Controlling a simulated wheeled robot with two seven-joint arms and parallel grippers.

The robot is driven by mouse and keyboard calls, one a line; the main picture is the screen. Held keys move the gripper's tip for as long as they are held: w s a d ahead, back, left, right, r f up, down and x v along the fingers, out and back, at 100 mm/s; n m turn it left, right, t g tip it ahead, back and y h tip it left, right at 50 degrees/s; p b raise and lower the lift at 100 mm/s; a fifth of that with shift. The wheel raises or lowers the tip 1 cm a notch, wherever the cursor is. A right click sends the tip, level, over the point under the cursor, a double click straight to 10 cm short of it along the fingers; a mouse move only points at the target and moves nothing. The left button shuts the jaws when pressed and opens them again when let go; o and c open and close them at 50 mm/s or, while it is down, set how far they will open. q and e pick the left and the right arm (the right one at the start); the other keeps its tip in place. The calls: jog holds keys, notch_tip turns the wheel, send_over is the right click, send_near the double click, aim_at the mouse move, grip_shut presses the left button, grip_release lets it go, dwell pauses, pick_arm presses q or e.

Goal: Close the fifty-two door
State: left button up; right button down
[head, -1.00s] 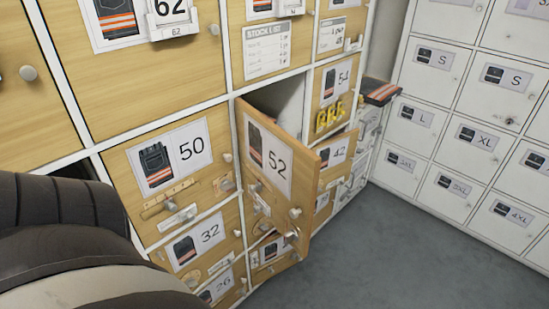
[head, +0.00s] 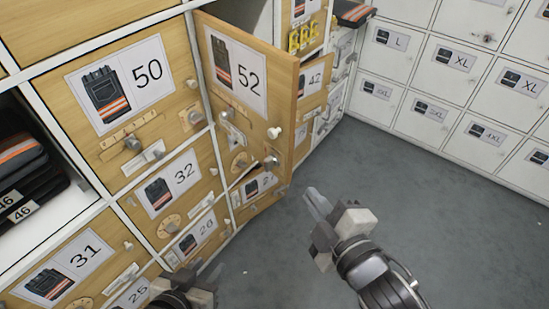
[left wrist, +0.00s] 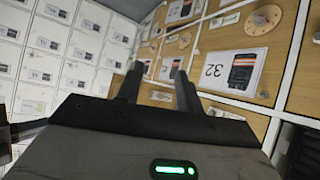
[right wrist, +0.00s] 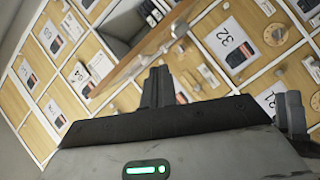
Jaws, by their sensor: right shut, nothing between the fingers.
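The fifty-two door (head: 240,85) is a wooden locker door with a vest picture and a "52" label. It stands ajar, swung out from its left side, with a knob (head: 273,132) near its free right edge. A dark gap of its compartment (head: 245,12) shows above it. In the right wrist view the door (right wrist: 133,63) appears nearly edge-on. My right gripper (head: 316,203) is shut and empty, below and right of the door, apart from it. My left gripper (head: 200,278) is low in front of the lower lockers; its fingers (left wrist: 157,85) are apart and empty.
Closed wooden lockers such as the fifty door (head: 128,85) and the thirty-two door (head: 175,182) stand left of it. An open compartment with folded vests (head: 20,165) is at far left. White lockers (head: 450,60) line the right. Grey floor (head: 400,165) is clear.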

aim_at(289, 139)
jog(key=a+r+n+t+y+b, duration=0.1)
jog(key=a+r+n+y+b, duration=0.1)
jog(key=a+r+n, duration=0.3)
jog(key=shift+n, duration=0.7)
jog(key=w, duration=0.3)
jog(key=w+p, duration=0.1)
jog(key=w, duration=0.3)
jog(key=w+p, duration=0.1)
jog(key=w, duration=0.2)
jog(key=shift+w+a+f, duration=0.15)
jog(key=shift+w+f, duration=0.15)
jog(key=shift+w+d, duration=0.2)
jog(key=shift+d, duration=0.1)
